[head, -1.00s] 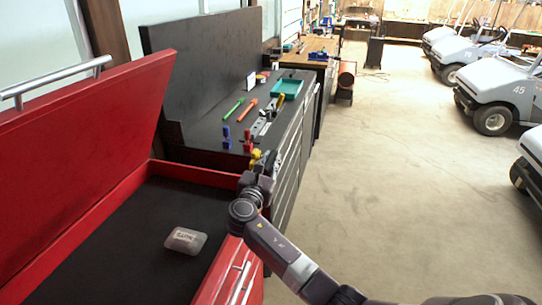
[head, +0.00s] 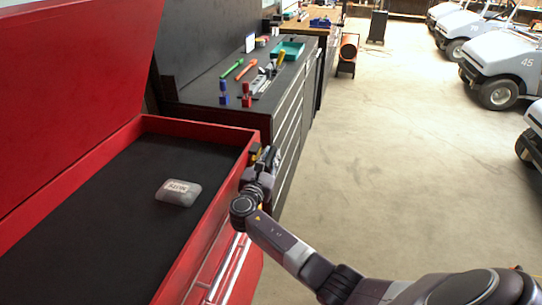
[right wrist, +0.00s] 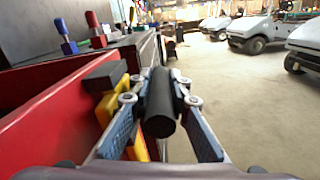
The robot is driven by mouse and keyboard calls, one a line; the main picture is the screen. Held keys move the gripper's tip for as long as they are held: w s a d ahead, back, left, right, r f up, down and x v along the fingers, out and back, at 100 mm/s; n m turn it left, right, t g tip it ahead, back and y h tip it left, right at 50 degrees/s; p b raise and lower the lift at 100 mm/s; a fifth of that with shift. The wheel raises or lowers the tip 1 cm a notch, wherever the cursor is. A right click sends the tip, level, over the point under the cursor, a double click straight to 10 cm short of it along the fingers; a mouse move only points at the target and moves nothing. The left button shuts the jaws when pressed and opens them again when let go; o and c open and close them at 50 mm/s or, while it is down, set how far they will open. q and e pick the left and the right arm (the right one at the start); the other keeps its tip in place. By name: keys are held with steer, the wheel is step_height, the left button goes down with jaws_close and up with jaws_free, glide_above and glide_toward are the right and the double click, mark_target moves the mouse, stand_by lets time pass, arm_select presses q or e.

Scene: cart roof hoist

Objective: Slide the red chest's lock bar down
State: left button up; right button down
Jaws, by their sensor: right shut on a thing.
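The red chest (head: 205,128) stands open at the left of the head view, its lid raised. My right gripper (head: 266,160) is at the outer side of the chest's far right corner. In the right wrist view its fingers (right wrist: 161,88) are shut around a black cylindrical grip (right wrist: 159,112), which looks like the handle of the lock bar. A yellow piece with a black block (right wrist: 108,100) sits between the grip and the red wall. The bar's lower part is hidden by the gripper. My left gripper is not in view.
White carts (head: 497,80) are parked at right. The floor between is free.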

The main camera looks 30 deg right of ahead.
steer(key=shift+f, duration=0.3)
steer(key=c, duration=2.1)
jaws_free()
steer(key=v, duration=1.2)
